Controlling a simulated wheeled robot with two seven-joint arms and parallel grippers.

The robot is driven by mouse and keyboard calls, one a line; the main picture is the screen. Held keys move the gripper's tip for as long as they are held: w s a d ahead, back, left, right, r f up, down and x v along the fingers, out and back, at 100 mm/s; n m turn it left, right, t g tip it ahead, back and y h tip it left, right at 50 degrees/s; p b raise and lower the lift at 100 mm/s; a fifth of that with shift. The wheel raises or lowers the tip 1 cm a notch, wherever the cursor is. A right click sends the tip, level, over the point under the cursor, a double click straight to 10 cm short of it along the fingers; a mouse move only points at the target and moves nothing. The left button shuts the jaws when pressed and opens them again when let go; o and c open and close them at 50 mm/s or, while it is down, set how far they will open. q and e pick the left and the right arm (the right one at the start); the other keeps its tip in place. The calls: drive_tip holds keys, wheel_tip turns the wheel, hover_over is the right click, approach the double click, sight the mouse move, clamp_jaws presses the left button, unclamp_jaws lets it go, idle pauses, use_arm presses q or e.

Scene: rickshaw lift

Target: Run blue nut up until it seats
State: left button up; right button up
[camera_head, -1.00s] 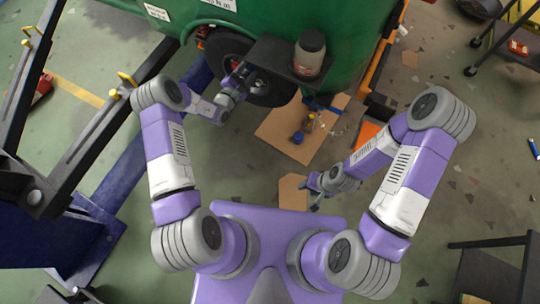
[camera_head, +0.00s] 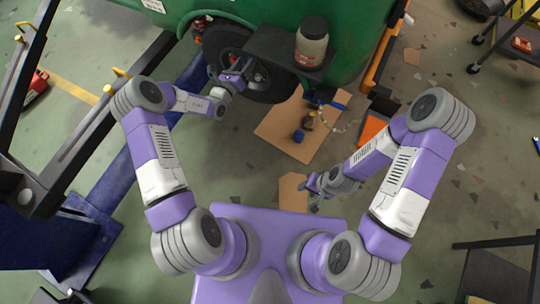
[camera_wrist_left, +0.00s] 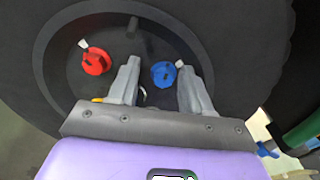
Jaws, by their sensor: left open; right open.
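The blue nut (camera_wrist_left: 164,74) shows in the left wrist view on the dark wheel hub, with a short pale stud end beside it. My left gripper (camera_wrist_left: 160,72) is open, its grey fingers on either side of the blue nut; I cannot tell whether they touch it. A red nut (camera_wrist_left: 96,61) sits on the hub to the left, outside the fingers. In the head view my left gripper (camera_head: 238,71) is at the black wheel (camera_head: 268,93), where the blue nut cannot be made out. My right gripper (camera_head: 308,193) is open and low over the floor, away from the wheel.
The green rickshaw body (camera_head: 240,25) and a black shelf with a jar (camera_head: 312,42) overhang the wheel. A cardboard sheet (camera_head: 275,128) with small items lies below. A dark lift frame (camera_head: 90,140) stands left.

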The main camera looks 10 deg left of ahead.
use_arm(q)
drive_tip(key=shift+f+n+b, duration=0.15)
drive_tip(key=shift+n+b, duration=0.15)
drive_tip(key=shift+n, duration=0.4)
drive_tip(key=p+v, duration=0.3)
drive_tip(key=v, duration=0.5)
drive_tip(key=s+d+f+m+g+h+p, duration=0.1)
drive_tip(key=s+d+m+g+h+p, duration=0.2)
drive_tip(key=s+d+m+g+h, duration=0.55)
drive_tip(key=s+d+f+m+g+y+p, duration=0.1)
drive_tip(key=s+d+m+g+y, duration=0.1)
drive_tip(key=s+d+m+g, duration=0.2)
drive_tip(key=s+d+f+m+g+y+p, duration=0.1)
drive_tip(key=s+d+m+g, duration=0.3)
drive_tip(key=s, duration=0.7)
drive_tip(key=shift+s+f+m+g+y+p, duration=0.3)
drive_tip(key=shift+m+y+p, duration=0.25)
drive_tip(key=shift+m, duration=0.4)
drive_tip(key=shift+s, duration=0.1)
